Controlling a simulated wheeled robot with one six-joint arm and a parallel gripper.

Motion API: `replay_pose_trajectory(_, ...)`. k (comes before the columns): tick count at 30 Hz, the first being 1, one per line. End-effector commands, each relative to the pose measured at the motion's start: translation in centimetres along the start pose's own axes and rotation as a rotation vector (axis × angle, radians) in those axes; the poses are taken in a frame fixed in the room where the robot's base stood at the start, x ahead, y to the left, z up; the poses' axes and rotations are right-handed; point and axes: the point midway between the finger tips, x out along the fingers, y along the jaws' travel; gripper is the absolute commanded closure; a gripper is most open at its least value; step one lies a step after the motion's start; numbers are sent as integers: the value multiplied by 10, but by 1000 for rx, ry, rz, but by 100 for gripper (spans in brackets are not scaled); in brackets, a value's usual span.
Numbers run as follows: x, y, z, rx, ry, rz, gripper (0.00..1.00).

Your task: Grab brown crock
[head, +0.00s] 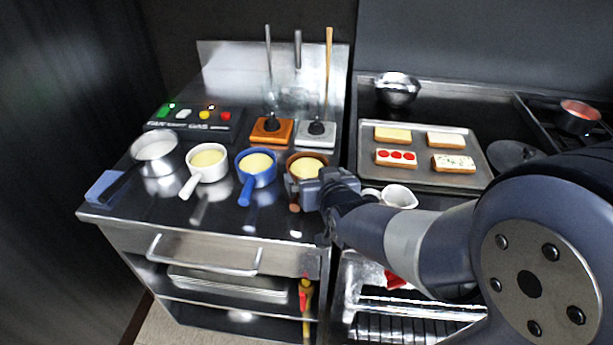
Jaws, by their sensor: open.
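The brown crock (292,161) stands upright on the steel counter, at the right end of a row of small handled pots. It holds something pale yellow.
A blue crock (257,178) stands close on the left, then a white crock (208,173) and a steel saucepan (155,155). Orange (264,134) and grey (304,139) blocks stand behind. A white jug (400,196) and a tray of toasts (470,180) lie right.

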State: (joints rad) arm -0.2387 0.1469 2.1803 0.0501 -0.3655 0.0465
Motion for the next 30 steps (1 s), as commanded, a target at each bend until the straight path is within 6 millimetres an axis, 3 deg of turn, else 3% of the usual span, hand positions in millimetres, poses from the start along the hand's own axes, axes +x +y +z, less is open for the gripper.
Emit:
replay_pose_trajectory(13, 43, -2, 1, 0, -2, 0, 0)
replay_pose_trajectory(24, 50, -2, 1, 0, 0, 0, 0)
replay_pose_trajectory(30, 50, -2, 1, 0, 0, 0, 16)
